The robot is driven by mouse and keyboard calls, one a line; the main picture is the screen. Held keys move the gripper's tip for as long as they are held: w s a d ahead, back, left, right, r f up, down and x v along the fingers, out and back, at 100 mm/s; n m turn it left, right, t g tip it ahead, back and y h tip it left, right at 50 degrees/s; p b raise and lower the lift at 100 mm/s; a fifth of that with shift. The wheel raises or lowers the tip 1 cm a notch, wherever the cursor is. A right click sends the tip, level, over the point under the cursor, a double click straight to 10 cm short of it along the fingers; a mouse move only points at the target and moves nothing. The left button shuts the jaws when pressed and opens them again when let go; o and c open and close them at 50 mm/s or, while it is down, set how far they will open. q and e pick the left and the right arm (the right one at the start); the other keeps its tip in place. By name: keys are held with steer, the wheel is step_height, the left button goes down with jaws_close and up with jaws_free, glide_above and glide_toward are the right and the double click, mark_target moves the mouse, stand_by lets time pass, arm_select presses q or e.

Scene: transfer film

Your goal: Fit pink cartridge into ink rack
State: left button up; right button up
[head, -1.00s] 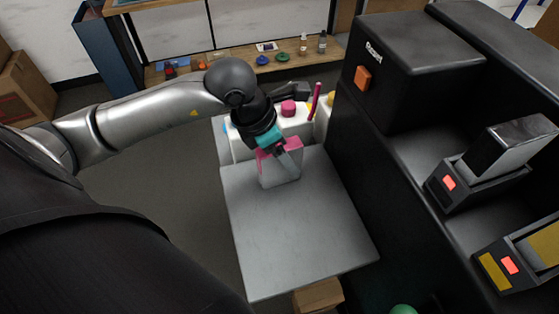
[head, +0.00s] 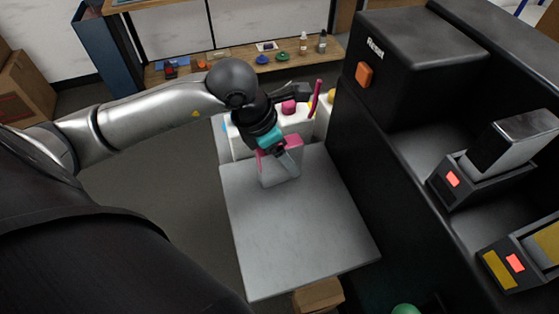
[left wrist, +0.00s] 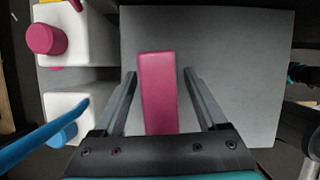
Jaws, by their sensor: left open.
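The pink cartridge (head: 277,171), with a pink top and a pale body, stands on the grey tabletop (head: 290,230) near its far edge. Its pink top also shows in the left wrist view (left wrist: 158,92). My left gripper (head: 284,156) is over the cartridge, pointing down. In the left wrist view its two fingers (left wrist: 158,75) are open, one on each side of the pink top, with gaps showing on both sides. The black unit (head: 375,150) at the right has bays holding boxy modules; I cannot tell which part is the ink rack.
White containers (head: 242,148) stand just beyond the tabletop, one with a pink cap (left wrist: 46,39), another with a blue cap (left wrist: 62,136). The tall black unit borders the tabletop on the right. The near part of the tabletop is clear. A cardboard box (head: 318,295) is below the near edge.

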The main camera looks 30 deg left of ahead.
arm_select(q)
jaws_close()
stand_by(0.7)
